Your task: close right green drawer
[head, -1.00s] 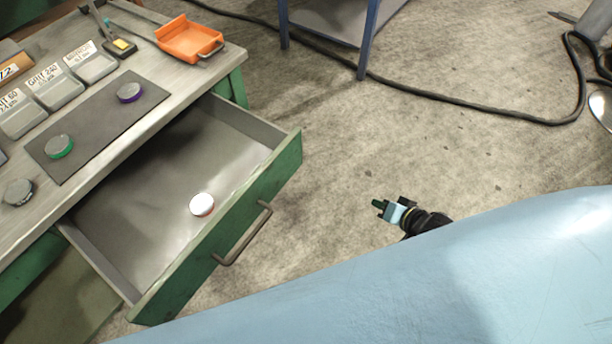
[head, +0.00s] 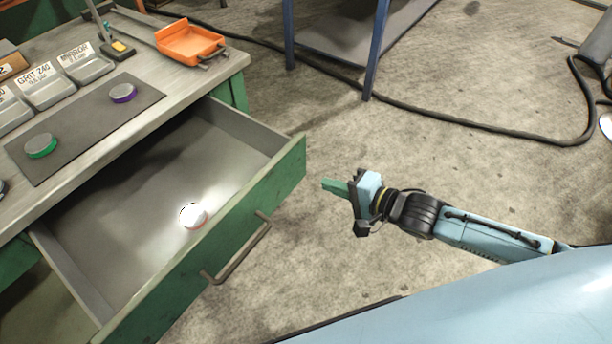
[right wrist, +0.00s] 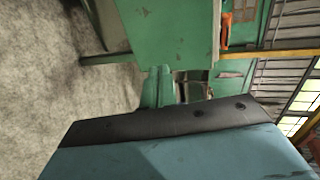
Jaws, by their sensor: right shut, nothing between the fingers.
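The green drawer (head: 270,196) stands pulled far out of the workbench in the head view, with a bar handle (head: 238,250) on its green front. A white round puck (head: 193,215) with a reddish edge lies on the drawer's grey floor. My right gripper (head: 328,185) is shut and empty, to the right of the drawer front and apart from it, with its green fingers pointing left. In the right wrist view my right gripper's fingers (right wrist: 158,85) show in front of green panels (right wrist: 172,35). My left gripper is not in view.
The workbench top (head: 165,75) holds a dark mat (head: 80,130) with green-rimmed and purple-rimmed pucks, labelled grey trays and an orange tray (head: 190,42). A blue-legged table (head: 375,50) stands behind. A black cable (head: 480,130) crosses the otherwise clear concrete floor.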

